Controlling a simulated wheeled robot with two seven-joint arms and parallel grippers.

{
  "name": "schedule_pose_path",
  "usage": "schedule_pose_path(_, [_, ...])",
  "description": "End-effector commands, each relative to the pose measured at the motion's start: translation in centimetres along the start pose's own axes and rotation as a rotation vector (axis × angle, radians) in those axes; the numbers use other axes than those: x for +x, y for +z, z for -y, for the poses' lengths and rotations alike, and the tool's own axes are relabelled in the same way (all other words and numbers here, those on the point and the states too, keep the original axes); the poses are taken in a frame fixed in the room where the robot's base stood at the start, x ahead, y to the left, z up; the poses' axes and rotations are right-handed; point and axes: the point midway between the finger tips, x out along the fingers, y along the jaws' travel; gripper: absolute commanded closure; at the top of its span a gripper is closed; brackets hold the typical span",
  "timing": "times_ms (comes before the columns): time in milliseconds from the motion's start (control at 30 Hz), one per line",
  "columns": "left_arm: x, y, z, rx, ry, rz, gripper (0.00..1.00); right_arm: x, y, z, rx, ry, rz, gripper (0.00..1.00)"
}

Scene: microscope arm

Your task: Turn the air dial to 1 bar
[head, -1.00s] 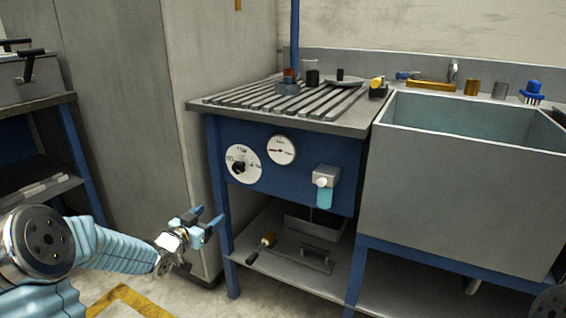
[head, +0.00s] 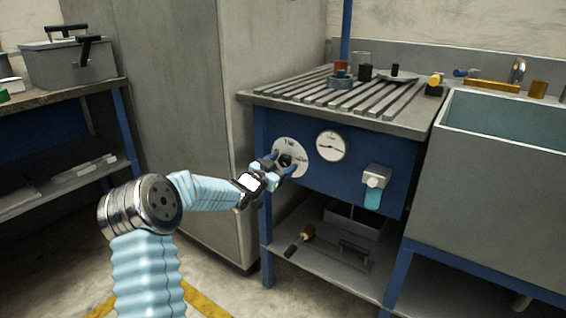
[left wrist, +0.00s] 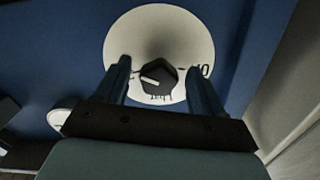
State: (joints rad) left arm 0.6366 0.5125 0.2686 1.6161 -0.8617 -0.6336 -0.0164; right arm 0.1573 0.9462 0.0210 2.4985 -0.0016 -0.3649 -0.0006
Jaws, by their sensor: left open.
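The air dial is a round white plate (head: 291,152) with a black knob (head: 286,160), on the blue front panel under the slatted bench top. In the left wrist view the knob (left wrist: 158,80) shows a white pointer line and sits between my left fingers. My left gripper (head: 281,165) is open, with its blue fingertips at the dial, one on each side of the knob. I cannot tell whether they touch it. A gauge (head: 332,146) with a needle is right of the dial. My right gripper is not in view.
A grey filter unit with a light blue bowl (head: 373,197) hangs on the panel at right. A lower shelf (head: 330,262) holds a tray and tools. A grey sink (head: 500,190) stands at right, a grey cabinet (head: 195,120) behind my left arm.

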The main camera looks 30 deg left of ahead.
Motion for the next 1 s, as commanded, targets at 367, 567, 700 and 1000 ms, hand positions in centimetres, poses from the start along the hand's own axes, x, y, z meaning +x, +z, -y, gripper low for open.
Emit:
schedule_pose_path(367, [0.90,0.00,-0.05,0.000,0.000,0.000,0.31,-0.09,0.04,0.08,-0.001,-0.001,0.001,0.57])
schedule_pose_path(567, [0.88,0.00,-0.04,0.000,0.000,0.000,0.59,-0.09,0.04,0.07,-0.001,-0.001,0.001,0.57])
schedule_pose_path(700, [0.87,0.01,-0.05,0.000,0.000,0.000,0.80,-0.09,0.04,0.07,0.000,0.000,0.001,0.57])
schedule_pose_path(1000, [0.85,0.16,-0.08,0.005,0.001,0.002,0.84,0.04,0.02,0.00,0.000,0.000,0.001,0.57])
